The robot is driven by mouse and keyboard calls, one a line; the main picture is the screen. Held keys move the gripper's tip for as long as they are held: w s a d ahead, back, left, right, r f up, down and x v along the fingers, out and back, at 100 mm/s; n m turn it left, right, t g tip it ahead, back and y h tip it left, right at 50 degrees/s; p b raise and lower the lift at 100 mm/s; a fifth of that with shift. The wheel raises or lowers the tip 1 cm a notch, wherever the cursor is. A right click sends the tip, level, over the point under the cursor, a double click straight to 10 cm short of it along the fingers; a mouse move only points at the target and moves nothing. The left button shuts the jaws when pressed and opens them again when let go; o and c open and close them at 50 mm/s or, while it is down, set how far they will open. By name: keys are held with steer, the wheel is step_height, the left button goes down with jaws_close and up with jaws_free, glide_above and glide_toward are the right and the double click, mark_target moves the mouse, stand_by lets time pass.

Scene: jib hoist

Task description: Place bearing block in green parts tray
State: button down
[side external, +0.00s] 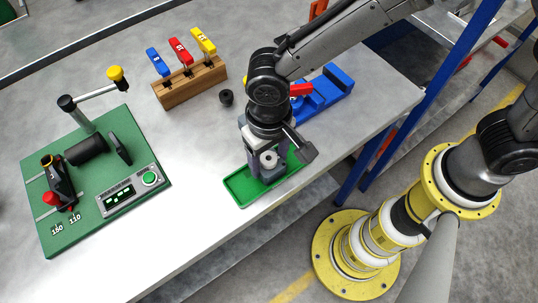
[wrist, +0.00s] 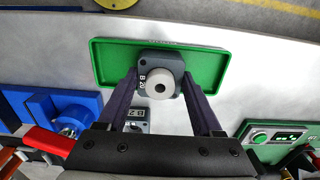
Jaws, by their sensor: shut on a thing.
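The bearing block (wrist: 159,72) is a dark grey block with a light round ring and a dark centre hole; part of a "B 20" label shows on it. My gripper (wrist: 160,84) is shut on it, one finger on each side. The green parts tray (wrist: 107,65) lies behind the block in the wrist view, and the block overlaps its middle. In the side view my gripper (side external: 266,163) points down over the green tray (side external: 240,189), with the block's pale ring (side external: 269,158) between the fingers. I cannot tell whether the block touches the tray floor.
A green fixture board (side external: 95,180) with a display and green button stands at left. A wooden rack (side external: 190,84) with blue, red and yellow handled tools is behind. A blue vise-like block (side external: 325,94) with a red handle sits right. A small black knob (side external: 226,97) lies between.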

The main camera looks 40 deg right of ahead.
steer(key=shift+f, duration=0.15)
steer(key=shift+c, duration=0.2)
jaws_free()
step_height(320, 180, up, 12)
steer(key=shift+r, duration=0.2)
